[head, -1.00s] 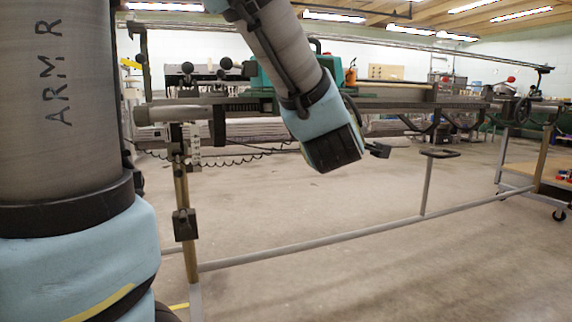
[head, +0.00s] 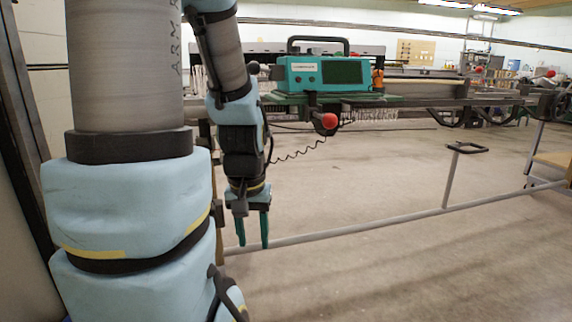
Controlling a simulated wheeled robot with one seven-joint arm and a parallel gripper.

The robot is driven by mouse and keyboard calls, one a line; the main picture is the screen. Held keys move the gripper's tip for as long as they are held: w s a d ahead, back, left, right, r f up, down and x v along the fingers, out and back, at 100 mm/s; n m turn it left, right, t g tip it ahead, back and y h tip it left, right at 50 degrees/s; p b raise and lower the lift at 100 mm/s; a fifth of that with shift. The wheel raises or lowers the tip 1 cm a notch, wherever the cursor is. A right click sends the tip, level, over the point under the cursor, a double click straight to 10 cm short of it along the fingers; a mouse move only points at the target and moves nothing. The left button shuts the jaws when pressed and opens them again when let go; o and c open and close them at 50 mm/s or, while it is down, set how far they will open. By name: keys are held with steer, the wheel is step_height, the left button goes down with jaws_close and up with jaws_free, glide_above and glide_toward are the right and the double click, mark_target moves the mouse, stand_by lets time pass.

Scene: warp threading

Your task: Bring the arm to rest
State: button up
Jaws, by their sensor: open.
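My arm comes down on the left of the head view, with its thick upper link nearest the camera. My gripper (head: 253,243) hangs from the far end of the arm, left of the middle. Its two green fingers point down and stand apart, with nothing between them. It is in front of the machine frame's lower rail, and I cannot tell the distance between them. The gripper is open and empty.
A teal machine unit (head: 325,74) with a dark screen and handle sits on a long beam across the back. A red knob (head: 329,121) projects below it. A grey lower rail (head: 385,220) runs above the floor. Concrete floor (head: 420,275) at the front right is clear.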

step_height(320, 180, up, 33)
steer(key=p, duration=3.1)
steer(key=shift+f, duration=0.15)
